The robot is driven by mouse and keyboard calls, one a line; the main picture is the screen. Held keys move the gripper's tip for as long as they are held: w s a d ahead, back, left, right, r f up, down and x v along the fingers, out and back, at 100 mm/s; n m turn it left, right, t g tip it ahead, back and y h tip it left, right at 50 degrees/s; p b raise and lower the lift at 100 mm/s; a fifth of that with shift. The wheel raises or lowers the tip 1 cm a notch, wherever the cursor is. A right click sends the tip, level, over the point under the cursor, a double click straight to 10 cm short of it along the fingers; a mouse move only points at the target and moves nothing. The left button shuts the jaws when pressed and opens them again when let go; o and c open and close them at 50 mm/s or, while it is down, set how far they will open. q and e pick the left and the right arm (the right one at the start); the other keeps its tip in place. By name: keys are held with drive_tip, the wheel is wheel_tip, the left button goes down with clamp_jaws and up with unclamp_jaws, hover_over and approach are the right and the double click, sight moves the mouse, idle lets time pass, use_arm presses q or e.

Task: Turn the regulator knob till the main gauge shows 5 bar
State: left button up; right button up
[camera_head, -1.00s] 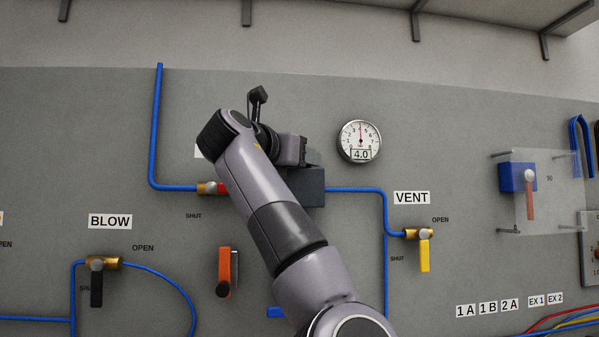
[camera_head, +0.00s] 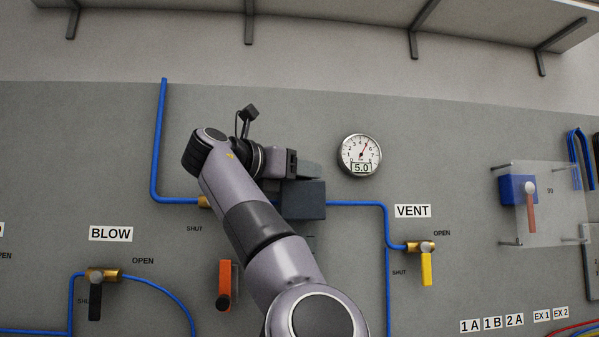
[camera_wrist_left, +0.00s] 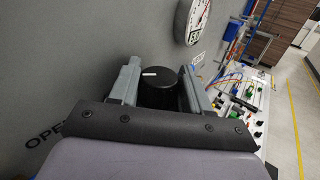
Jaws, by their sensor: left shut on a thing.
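The main gauge (camera_head: 360,155) is a round white dial on the grey panel, and its digital window reads 5.0. Part of the gauge also shows at the top of the left wrist view (camera_wrist_left: 198,18). The regulator's dark grey block (camera_head: 307,200) sits on the blue pipe, partly behind my arm. My left gripper (camera_head: 308,170) is over the top of this block. In the left wrist view, its two fingers close on the black regulator knob (camera_wrist_left: 160,93), which has a white mark. The knob is hidden in the head view. My right gripper is not in view.
The VENT valve (camera_head: 426,268) with a yellow handle is at right. The BLOW valve (camera_head: 95,298) with a black handle is at lower left. A clear cover (camera_head: 555,205) stands over a blue switch box.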

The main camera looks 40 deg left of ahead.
use_arm(q)
drive_tip(key=o, duration=0.7)
drive_tip(key=shift+s, duration=0.3)
drive_tip(key=s+b, duration=0.1)
drive_tip(key=s, duration=0.5)
drive_tip(key=shift+s, duration=0.3)
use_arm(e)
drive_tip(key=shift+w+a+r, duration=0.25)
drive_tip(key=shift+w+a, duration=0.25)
use_arm(q)
drive_tip(key=shift+a, duration=0.1)
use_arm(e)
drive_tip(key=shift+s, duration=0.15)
